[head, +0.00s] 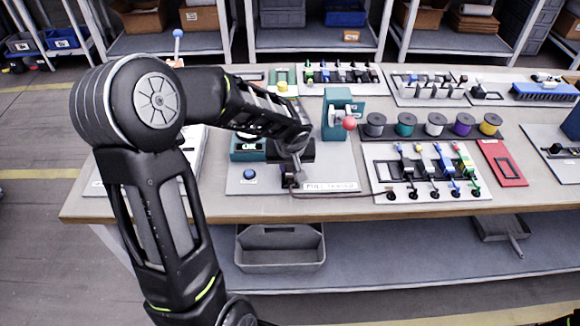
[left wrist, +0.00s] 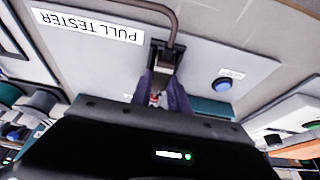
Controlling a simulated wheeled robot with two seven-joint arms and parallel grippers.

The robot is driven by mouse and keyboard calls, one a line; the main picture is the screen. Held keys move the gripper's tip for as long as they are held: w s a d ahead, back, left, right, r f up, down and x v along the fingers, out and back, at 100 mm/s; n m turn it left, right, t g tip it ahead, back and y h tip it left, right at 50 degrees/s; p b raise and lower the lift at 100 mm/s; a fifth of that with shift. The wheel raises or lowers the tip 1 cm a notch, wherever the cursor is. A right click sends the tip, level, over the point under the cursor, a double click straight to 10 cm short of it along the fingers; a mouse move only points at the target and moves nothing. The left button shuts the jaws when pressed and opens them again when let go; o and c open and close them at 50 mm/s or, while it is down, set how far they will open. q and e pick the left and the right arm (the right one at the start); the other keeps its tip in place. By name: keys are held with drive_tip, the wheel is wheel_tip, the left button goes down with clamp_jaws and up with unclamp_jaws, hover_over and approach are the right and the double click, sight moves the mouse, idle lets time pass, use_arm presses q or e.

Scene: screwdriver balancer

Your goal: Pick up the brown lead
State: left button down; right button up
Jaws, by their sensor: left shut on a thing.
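The brown lead (left wrist: 172,30) curves over the grey pull tester plate (left wrist: 205,52) in the left wrist view and runs to a dark block at my fingertips. In the head view a thin piece of the lead (head: 291,188) shows just below my left gripper (head: 298,172). My left gripper, also in the left wrist view (left wrist: 163,78), is low over the pull tester, shut on the lead's end. The fingers and dark block hide the exact grip. A small red and white bit shows between the fingers. My right gripper is not in view.
The pull tester has a blue button (head: 249,174) to the left and a teal lever stand with a red ball (head: 349,124) behind. Coloured spools (head: 435,125) and a rack of coloured leads stand to the right. A red frame (head: 502,163) lies beyond. A grey bin (head: 280,262) sits below.

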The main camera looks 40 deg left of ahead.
sight(291, 169)
use_arm(q)
wheel_tip(291, 169, up, 10)
idle(0.4)
drive_tip(key=shift+d+f, duration=0.1)
drive_tip(key=shift+f, duration=0.05)
idle(0.3)
